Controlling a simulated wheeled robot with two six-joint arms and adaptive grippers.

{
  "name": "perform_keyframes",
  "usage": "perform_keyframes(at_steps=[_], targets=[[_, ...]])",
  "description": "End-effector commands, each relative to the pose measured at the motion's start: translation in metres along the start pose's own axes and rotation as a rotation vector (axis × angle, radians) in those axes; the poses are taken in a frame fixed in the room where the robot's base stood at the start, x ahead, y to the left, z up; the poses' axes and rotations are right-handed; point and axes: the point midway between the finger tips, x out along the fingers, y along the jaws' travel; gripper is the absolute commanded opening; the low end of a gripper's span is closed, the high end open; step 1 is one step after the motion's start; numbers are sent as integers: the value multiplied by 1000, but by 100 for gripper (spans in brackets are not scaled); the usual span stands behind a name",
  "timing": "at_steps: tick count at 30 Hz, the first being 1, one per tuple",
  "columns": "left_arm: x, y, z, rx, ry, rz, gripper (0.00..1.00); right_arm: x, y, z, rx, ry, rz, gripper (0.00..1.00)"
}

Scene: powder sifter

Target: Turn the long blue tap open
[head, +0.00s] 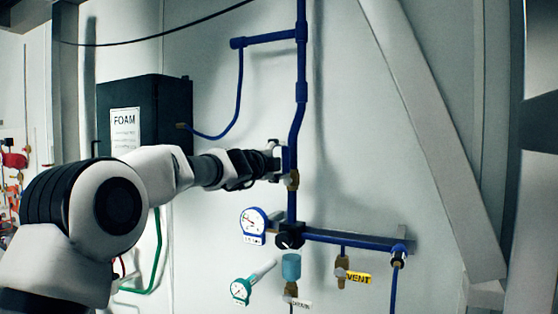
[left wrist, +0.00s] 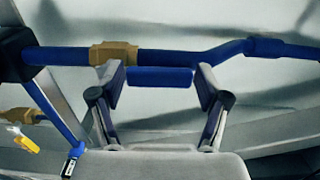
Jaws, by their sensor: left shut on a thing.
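The long blue tap is a blue lever on a brass valve body (head: 293,181) in the vertical blue pipe (head: 302,80). In the left wrist view, its blue lever (left wrist: 160,77) lies lengthwise along the pipe, with the brass valve body (left wrist: 114,53) to its upper left. My left gripper (head: 278,158) is at the lever in the head view. In the left wrist view my left gripper (left wrist: 162,78) has one finger at each end of the lever and is shut on it. In the head view the gripper hides part of the lever. My right gripper is not in view.
Below are a blue-rimmed gauge (head: 253,222), a black knob (head: 289,240), a green gauge (head: 241,290) and a brass valve with a yellow VENT tag (head: 357,277). A dark FOAM box (head: 160,110) hangs at the left. A slanted white beam (head: 430,130) stands right.

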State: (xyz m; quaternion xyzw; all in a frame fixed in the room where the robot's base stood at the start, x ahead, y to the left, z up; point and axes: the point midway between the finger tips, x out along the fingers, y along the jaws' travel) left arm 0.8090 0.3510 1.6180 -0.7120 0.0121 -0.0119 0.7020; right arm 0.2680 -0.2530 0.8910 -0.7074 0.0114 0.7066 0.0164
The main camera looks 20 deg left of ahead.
Motion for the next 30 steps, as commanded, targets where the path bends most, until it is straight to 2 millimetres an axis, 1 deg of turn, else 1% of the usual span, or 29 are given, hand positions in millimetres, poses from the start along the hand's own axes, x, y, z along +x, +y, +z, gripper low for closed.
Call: perform_keyframes(at_steps=[1, 7, 8, 9, 10, 20, 23, 26, 30], targets=[[-1, -4, 0, -5, 1, -7, 13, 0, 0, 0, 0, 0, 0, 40], [-1, -4, 0, -5, 1, -7, 13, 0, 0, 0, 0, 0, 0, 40], [-1, -4, 0, -5, 1, -7, 79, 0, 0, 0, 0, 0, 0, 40], [-1, -4, 0, -5, 1, -7, 93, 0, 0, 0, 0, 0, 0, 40], [-1, -4, 0, -4, 1, -7, 100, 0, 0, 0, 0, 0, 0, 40], [-1, -2, 0, -2, 0, -3, 100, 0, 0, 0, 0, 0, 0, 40], [-4, -2, 0, -3, 2, -2, 100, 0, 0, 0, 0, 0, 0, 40], [-12, -2, 0, -4, 3, -2, 100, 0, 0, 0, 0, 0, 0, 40], [-32, -1, 0, -6, 0, -1, 100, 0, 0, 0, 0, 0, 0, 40]])
